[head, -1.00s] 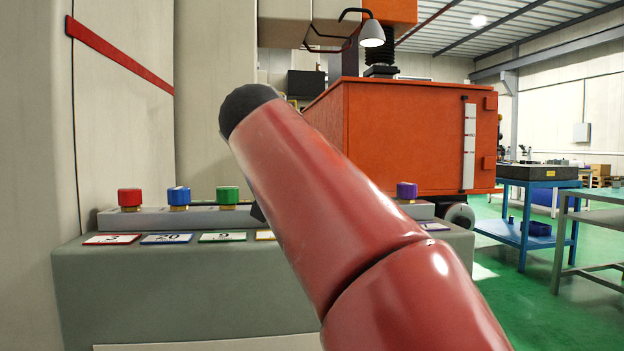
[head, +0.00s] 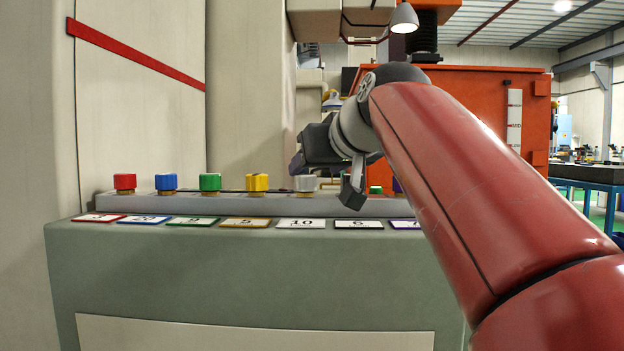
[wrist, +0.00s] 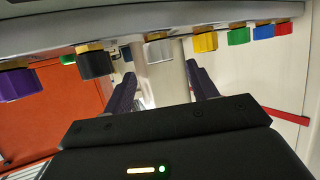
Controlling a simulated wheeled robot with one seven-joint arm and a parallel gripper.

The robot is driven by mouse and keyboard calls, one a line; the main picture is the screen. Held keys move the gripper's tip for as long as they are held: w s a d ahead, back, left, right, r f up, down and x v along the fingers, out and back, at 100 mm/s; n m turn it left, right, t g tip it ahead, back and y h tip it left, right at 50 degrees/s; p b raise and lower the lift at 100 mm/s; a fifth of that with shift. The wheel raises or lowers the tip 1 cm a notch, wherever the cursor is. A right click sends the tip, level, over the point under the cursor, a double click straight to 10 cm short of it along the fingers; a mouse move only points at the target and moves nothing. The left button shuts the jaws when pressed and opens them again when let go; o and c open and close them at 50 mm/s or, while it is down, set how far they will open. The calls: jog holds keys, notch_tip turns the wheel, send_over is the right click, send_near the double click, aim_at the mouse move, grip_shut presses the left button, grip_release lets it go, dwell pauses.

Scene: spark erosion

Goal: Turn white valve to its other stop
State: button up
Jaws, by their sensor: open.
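The white valve (head: 305,183) is a pale square knob on the grey ledge, behind the card marked 10. It also shows in the wrist view (wrist: 158,50), between the lines of the two fingers and beyond their tips. My gripper (head: 326,184) is above and beside it at the right of the row, tilted, with its fingers apart. In the wrist view my gripper (wrist: 160,76) is open and nothing is held. I cannot tell the exact gap to the knob. The black valve (wrist: 95,62) is hidden behind my gripper in the head view.
Red (head: 124,182), blue (head: 166,182), green (head: 210,182) and yellow (head: 257,182) valves stand left of the white one. A purple valve (wrist: 18,85) is at the other end. An orange machine (head: 460,95) stands behind. A wall (head: 140,110) rises at the left.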

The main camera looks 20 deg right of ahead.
aim_at(305, 176)
jog(key=x, duration=0.6)
jog(key=shift+w+f, duration=0.1)
jog(key=shift+w, duration=0.05)
jog(key=shift+c, duration=0.4)
jog(key=c, duration=0.9)
